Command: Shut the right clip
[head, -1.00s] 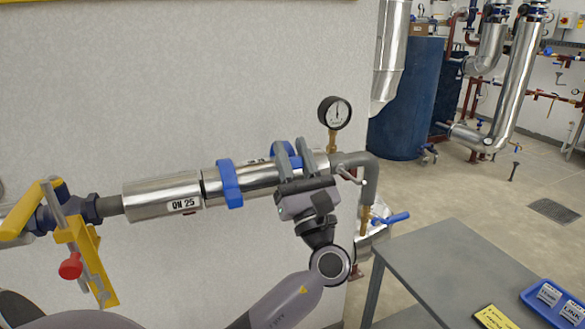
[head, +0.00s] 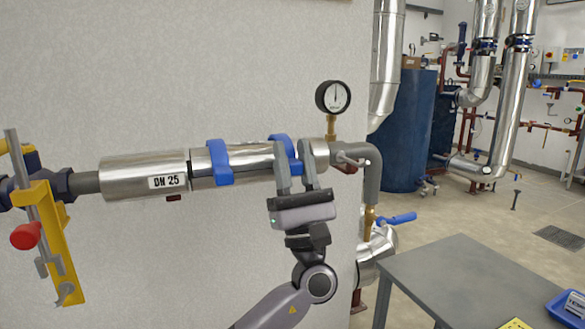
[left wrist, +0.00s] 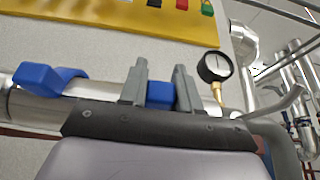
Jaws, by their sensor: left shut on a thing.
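The right clip (head: 283,148) is a blue band over the right part of the silver insulated pipe (head: 140,172). My left gripper (head: 295,163) is at this clip, one finger on each side. In the left wrist view the blue of the right clip (left wrist: 160,95) fills the gap between the fingers (left wrist: 160,88), so the gripper is shut on it. The fingers hide part of the clip, and I cannot tell whether it is fully closed around the pipe. The left clip (head: 218,163) is a similar blue band further left. My right gripper is not in view.
A pressure gauge (head: 333,97) stands on the pipe just right of my gripper, beside a grey elbow (head: 372,175). A blue-handled valve (head: 396,219) is below. A yellow bracket (head: 54,240) with a red knob hangs at left. A grey table (head: 460,285) is at lower right.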

